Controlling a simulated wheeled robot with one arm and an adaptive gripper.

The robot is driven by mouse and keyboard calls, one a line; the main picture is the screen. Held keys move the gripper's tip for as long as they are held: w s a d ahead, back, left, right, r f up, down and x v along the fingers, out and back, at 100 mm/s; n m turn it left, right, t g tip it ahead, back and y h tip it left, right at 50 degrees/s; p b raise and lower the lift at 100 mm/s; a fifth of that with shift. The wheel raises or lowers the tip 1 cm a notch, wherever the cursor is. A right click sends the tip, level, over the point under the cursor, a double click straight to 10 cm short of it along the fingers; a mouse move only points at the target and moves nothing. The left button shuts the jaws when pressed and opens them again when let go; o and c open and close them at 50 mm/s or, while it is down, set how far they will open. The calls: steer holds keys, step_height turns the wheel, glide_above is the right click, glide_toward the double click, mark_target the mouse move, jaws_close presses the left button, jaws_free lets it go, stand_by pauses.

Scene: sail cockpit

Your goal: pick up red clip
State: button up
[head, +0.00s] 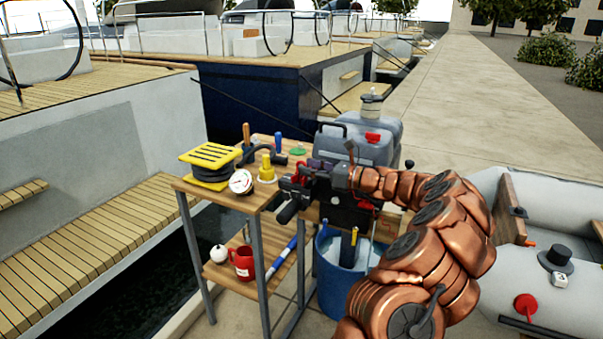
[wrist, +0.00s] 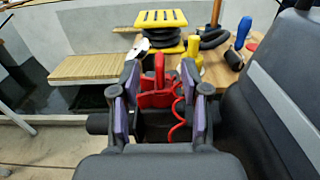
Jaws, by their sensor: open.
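The red clip (wrist: 157,88) shows in the middle of the wrist view, a red piece with an upright loop. A red coiled cord (wrist: 178,132) hangs at its right side. My gripper (wrist: 159,78) is open, with its two purple-padded fingers to the left and right of the clip. Gaps show between the clip and both pads, and I cannot tell how deep it sits between them. In the head view my gripper (head: 296,187) is at the right end of the small wooden table, where a little red shows beside it. The clip's lower part is hard to make out.
The table (head: 222,194) holds a yellow-topped black coil (head: 208,158), a white gauge (head: 241,182) and a yellow fitting (head: 266,170). A grey tank (head: 365,140) stands behind my gripper. A blue bucket (head: 336,283) is below. A grey inflatable boat (head: 545,255) lies at right.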

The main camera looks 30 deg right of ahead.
steer(key=shift+x, duration=1.5)
steer(key=shift+f, duration=0.1)
jaws_close()
